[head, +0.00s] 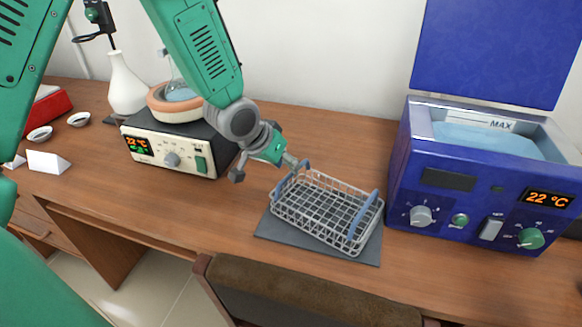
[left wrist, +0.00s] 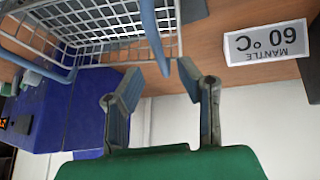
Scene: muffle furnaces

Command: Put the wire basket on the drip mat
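The wire basket (head: 322,210), a pale wire rack with blue handles at its two ends, stands upright on the dark grey drip mat (head: 375,245). Bare mat shows along its front and right sides. My left gripper (head: 296,163) is at the basket's back left end, close to the left handle. In the left wrist view the two fingers (left wrist: 163,92) are spread with nothing between their tips, and the basket (left wrist: 100,30) and a blue handle lie just beyond them. Whether a finger touches the handle I cannot tell. My right gripper is not in view.
The blue water bath (head: 470,180) with its lid raised stands right of the mat. A heating mantle (head: 170,150) with a flask, a white vase (head: 127,85) and a white placard (head: 47,162) are at left. A chair back (head: 300,295) stands at the front edge.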

